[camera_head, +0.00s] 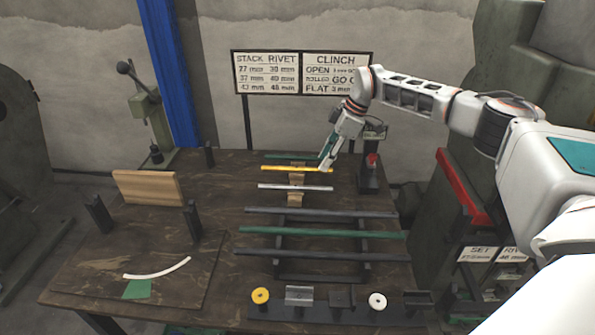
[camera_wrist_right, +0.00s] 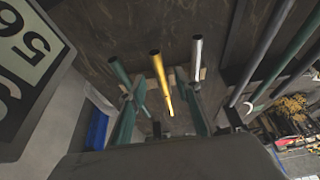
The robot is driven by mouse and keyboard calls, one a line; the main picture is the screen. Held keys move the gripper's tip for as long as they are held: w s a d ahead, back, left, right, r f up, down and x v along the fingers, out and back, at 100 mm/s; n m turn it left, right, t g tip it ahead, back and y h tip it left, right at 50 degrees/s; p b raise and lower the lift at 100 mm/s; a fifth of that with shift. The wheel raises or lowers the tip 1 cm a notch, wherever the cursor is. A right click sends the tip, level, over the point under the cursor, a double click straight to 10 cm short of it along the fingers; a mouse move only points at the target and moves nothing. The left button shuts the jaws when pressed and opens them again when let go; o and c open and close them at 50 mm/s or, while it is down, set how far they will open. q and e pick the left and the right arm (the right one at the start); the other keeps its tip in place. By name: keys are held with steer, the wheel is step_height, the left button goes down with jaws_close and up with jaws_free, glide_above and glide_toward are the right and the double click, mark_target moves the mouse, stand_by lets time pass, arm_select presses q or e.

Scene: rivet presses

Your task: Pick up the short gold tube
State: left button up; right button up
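The short gold tube (camera_head: 290,168) lies across a wooden rest near the back of the table, between a green tube (camera_head: 285,156) and a silver tube (camera_head: 300,187). My right gripper (camera_head: 326,164) is at the right end of the gold tube in the head view. In the right wrist view the gold tube (camera_wrist_right: 159,76) runs between the two spread green fingers of my right gripper (camera_wrist_right: 163,118). The gripper is open, and I see no finger touching the tube. My left gripper is not in view.
Longer bars, including a green one (camera_head: 320,232), lie on a dark rack in front. A small press (camera_head: 370,170) stands just right of my right gripper. A wooden block (camera_head: 148,187) and dark posts stand at the left. Small parts line the front tray (camera_head: 262,312).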

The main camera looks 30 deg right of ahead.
mark_target(297, 172)
steer(key=x, duration=0.5)
steer(key=shift+w+f, duration=0.15)
steer(key=shift+f, duration=0.05)
steer(key=shift+r, duration=0.1)
jaws_close()
